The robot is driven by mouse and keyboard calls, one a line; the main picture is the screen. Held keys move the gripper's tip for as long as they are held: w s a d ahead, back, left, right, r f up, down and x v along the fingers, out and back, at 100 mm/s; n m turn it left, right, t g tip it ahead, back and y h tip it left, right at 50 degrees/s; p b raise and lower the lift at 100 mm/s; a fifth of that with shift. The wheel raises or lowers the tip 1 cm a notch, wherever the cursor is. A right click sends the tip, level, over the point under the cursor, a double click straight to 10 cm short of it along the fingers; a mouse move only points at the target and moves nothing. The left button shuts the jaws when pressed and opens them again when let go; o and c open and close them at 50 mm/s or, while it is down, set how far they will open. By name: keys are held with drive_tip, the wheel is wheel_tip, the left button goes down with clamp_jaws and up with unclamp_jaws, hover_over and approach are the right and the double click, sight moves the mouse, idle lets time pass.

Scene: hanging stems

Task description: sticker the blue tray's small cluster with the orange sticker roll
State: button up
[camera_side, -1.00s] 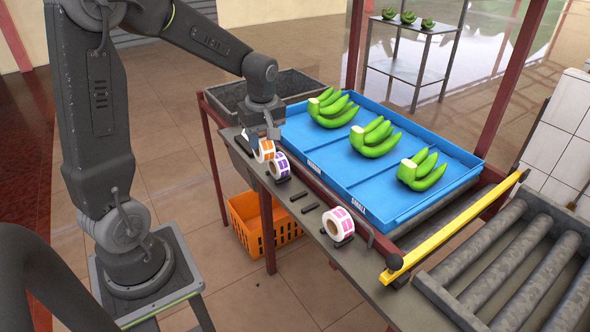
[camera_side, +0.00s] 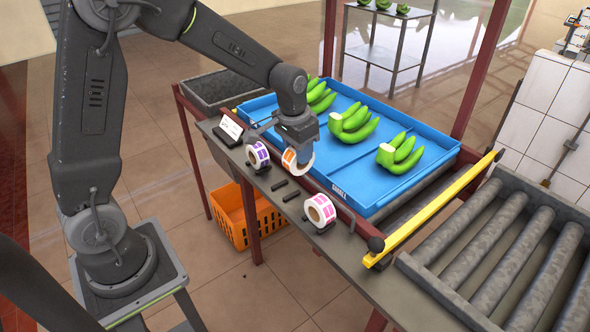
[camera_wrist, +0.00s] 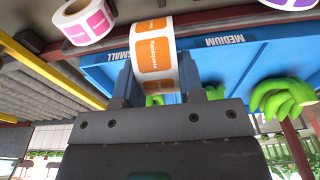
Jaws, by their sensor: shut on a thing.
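My gripper (camera_side: 298,138) is shut on the orange sticker roll (camera_side: 291,160) and holds it above the near edge of the blue tray (camera_side: 372,202). In the wrist view the roll (camera_wrist: 155,52) sits between the two fingers, its orange labels facing the camera. The blue tray has a SMALL label (camera_wrist: 117,57) and a MEDIUM label (camera_wrist: 225,41). The small cluster (camera_side: 400,154) of green bananas lies at the tray's right end, apart from the roll. In the wrist view, a green part behind the roll is mostly hidden.
A middle cluster (camera_side: 352,125) and a partly hidden far cluster (camera_side: 320,95) lie in the tray. A purple roll (camera_side: 258,156) and a pink roll (camera_side: 320,210) stand on the bench ledge. A yellow bar (camera_side: 435,208) and rollers (camera_side: 490,245) are at the right.

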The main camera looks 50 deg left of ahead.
drive_tip(key=shift+w+d+r+n+t, duration=0.2)
drive_tip(key=shift+w+d+t, duration=0.35)
drive_tip(key=shift+w+d, duration=2.5)
drive_tip(key=shift+w+d+r+n+t, duration=0.1)
drive_tip(key=shift+w+d+r+t, duration=0.35)
drive_tip(key=shift+w, duration=5.15)
drive_tip(key=shift+w+d+r+n+t, duration=0.1)
drive_tip(key=shift+w+d+t, duration=1)
drive_tip(key=shift+w, duration=3.25)
drive_tip(key=shift+s+d+f+g, duration=0.1)
drive_tip(key=shift+d+f+g, duration=0.4)
drive_tip(key=shift+f, duration=0.1)
drive_tip(key=shift+r, duration=0.1)
wheel_tip(320, 180, up, 7)
